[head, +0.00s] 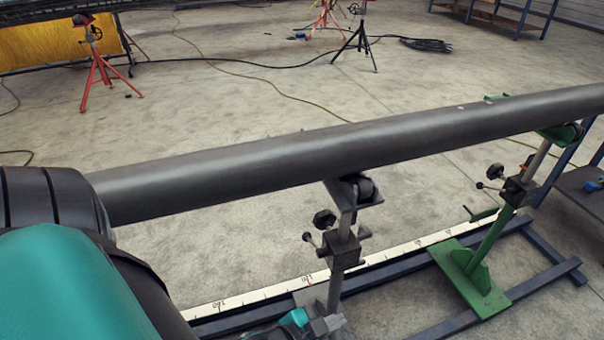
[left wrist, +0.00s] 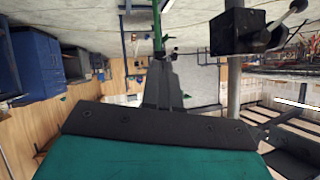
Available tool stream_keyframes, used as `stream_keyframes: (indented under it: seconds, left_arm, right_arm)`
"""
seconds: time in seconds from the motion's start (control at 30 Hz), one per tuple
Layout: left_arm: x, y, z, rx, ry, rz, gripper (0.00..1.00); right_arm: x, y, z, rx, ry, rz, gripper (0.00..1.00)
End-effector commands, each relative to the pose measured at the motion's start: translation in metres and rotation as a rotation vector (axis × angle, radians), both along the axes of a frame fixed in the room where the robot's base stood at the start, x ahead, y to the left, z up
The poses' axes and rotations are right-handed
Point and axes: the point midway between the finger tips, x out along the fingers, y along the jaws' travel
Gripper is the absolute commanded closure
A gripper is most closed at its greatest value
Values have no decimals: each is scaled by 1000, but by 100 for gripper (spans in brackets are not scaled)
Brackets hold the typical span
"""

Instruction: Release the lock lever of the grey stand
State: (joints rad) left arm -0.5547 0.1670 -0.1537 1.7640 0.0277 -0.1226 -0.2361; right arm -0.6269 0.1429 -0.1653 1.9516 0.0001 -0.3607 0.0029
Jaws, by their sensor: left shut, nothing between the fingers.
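The grey stand (head: 343,245) carries the pipe (head: 300,155) on its roller head. Its dark clamp block also shows in the left wrist view (left wrist: 237,32). A short lever with a rounded end (left wrist: 290,18) sticks out of this block, and a small ball-ended lever (head: 308,238) shows beside the post. My left gripper (head: 326,326) is at the bottom edge, in front of the stand's lower part. Its dark fingers (left wrist: 163,85) are together and empty, apart from the lever in the left wrist view. The foot of the stand is partly hidden. My right gripper is not in view.
A green stand (head: 487,245) supports the pipe farther right. A blue-grey base rail (head: 395,280) and a marked pale scale strip (head: 265,297) run along the floor. Red tripod stands (head: 97,70) are far back. The floor behind the pipe is mostly open.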

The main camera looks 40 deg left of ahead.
Motion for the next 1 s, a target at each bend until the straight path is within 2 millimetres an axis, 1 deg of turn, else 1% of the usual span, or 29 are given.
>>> stream_keyframes:
  seconds: [0.03,0.07,0.1,0.17,0.2,0.27,0.3,0.37,0.4,0.53,0.6,0.7,0.83,1.0]
  left_arm:
    - [10,11,-38,89,-61,-40,100]
    - [15,17,-53,149,-104,-64,100]
    - [22,28,-71,237,-165,-94,100]
    - [31,45,-96,381,-257,-129,100]
    - [37,58,-110,482,-316,-146,100]
    - [42,79,-131,639,-398,-160,100]
    - [46,93,-143,748,-449,-164,100]
    - [49,114,-157,914,-516,-158,100]
    - [49,128,-165,1021,-554,-150,100]
    - [46,167,-181,1337,-635,-105,100]
    - [43,181,-184,1470,-656,-82,100]
    - [38,195,-185,1601,-671,-51,100]
    - [35,202,-184,1679,-677,-34,100]
    - [35,202,-182,1688,-678,-32,100]
  right_arm:
    - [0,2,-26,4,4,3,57]
    - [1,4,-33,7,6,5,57]
    - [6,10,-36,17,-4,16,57]
    - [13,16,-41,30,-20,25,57]
    - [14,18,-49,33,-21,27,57]
    - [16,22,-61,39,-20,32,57]
    - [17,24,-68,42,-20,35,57]
    - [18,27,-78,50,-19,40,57]
    - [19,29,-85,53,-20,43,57]
    - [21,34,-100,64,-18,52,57]
    - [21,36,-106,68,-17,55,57]
    - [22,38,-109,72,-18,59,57]
    - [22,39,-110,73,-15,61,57]
    - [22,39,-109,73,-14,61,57]
